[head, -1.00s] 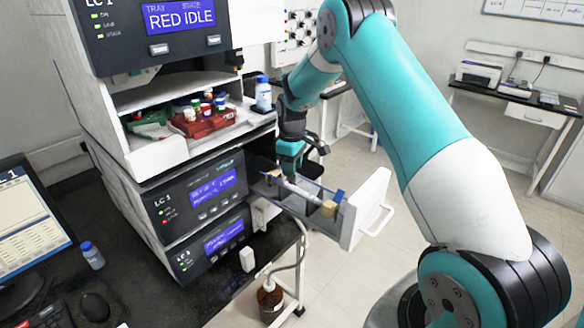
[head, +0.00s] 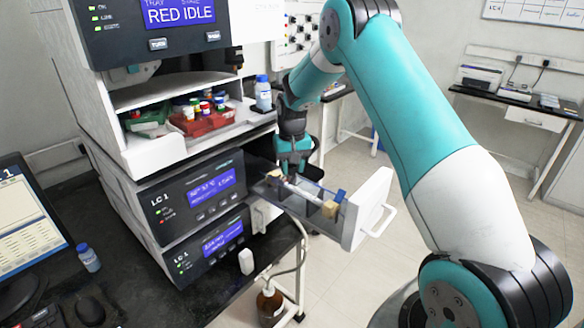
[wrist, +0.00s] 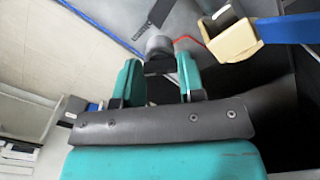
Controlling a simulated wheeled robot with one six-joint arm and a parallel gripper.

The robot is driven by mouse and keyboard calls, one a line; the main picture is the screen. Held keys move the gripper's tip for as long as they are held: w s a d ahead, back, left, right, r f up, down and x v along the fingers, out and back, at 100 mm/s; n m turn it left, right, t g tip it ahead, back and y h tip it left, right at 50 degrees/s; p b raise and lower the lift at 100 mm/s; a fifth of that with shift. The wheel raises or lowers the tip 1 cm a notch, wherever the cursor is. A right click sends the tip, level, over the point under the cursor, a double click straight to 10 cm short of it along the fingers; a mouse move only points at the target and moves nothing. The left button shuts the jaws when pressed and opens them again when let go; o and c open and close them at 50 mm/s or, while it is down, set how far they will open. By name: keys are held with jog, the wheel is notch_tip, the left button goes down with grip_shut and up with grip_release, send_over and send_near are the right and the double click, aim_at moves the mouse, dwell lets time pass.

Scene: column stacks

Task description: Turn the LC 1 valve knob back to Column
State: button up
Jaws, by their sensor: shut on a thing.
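My gripper (head: 292,168) is at the inner end of the pulled-out drawer on the LC 1 stack, and its fingertips are hard to make out in the head view. In the wrist view my gripper (wrist: 158,66) has its two teal fingers on either side of a dark grip piece of the grey round valve knob (wrist: 158,45), shut on it. The knob is hidden behind my gripper in the head view. Which label the knob points at cannot be read.
The open drawer (head: 356,228) has a white front with a handle. A tan block (wrist: 232,40) with a blue bar is close to the right of my fingers. A red tray (head: 203,123) of vials and a blue-capped bottle (head: 263,95) stand above.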

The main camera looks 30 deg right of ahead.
aim_at(292, 169)
jog(key=shift+m, duration=0.9)
jog(key=shift+r, duration=0.1)
jog(key=o, duration=0.7)
jog(key=shift+c, duration=0.2)
notch_tip(292, 169, up, 17)
jog(key=b, duration=0.3)
jog(key=shift+r, duration=0.2)
